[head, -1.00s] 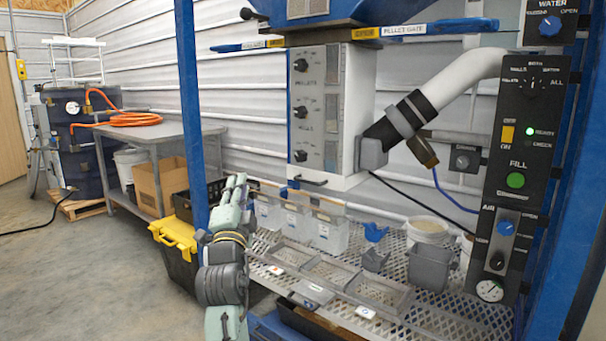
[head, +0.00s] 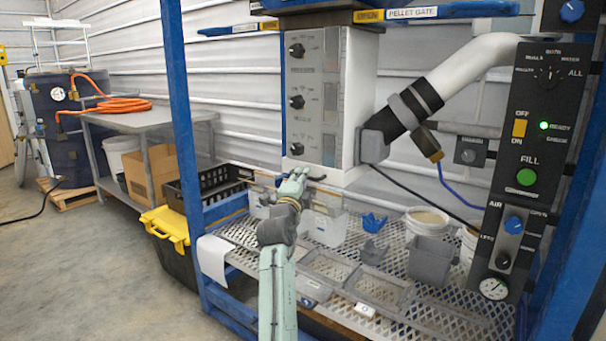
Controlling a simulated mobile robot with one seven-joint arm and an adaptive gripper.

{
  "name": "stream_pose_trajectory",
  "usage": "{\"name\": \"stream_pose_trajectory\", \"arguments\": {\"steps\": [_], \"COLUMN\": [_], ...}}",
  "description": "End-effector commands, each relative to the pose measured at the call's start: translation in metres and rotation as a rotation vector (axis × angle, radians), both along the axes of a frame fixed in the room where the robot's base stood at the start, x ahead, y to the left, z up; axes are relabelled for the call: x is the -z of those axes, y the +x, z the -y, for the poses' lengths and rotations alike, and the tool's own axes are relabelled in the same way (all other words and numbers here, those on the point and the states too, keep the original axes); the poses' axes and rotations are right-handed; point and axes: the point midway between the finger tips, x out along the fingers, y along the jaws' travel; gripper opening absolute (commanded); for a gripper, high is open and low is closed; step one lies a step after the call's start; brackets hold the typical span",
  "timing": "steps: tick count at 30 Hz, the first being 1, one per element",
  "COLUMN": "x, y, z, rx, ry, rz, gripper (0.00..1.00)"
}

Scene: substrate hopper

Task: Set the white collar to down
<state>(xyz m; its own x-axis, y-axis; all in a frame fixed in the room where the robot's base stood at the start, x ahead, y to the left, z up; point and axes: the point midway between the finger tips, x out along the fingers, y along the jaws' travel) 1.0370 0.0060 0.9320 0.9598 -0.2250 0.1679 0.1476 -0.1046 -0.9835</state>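I cannot pick out a white collar for certain. A white pipe (head: 468,72) slants down from the right into a black sleeve with a grey band (head: 409,110), ending at a grey fitting (head: 373,146) on the side of the white cabinet (head: 358,95). My gripper (head: 295,178) is pale green and in front of the cabinet's lower edge, near its dark handle. It is well left of and below the pipe joint. Its fingers are small and overlap in this view, so I cannot tell whether they are open. I see nothing held in it.
A control panel (head: 526,150) with knobs, a yellow switch and a green button stands at right. Below the cabinet, a mesh shelf (head: 440,310) carries clear bins, grey trays, a blue scoop (head: 373,222) and a white bucket (head: 428,221). A blue post (head: 181,130) stands left of my arm.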

Motion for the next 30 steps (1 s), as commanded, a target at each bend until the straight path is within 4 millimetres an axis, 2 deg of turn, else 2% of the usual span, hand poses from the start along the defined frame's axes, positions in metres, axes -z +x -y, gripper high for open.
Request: {"name": "stream_pose_trajectory", "arguments": {"steps": [4, 13, 21, 30], "x": [-0.0022, -0.0017, -0.0018, -0.0019], "y": [0.0096, 0.0114, 0.0113, 0.0111], "z": [0.0027, 0.0028, 0.0027, 0.0026], "rx": [0.0, -0.001, -0.001, -0.001], "ry": [0.0, 0.0, 0.0, 0.0], "rz": [0.0, 0.0, 0.0, 0.001], "gripper": [0.18, 0.18, 0.01, 0.0]}}
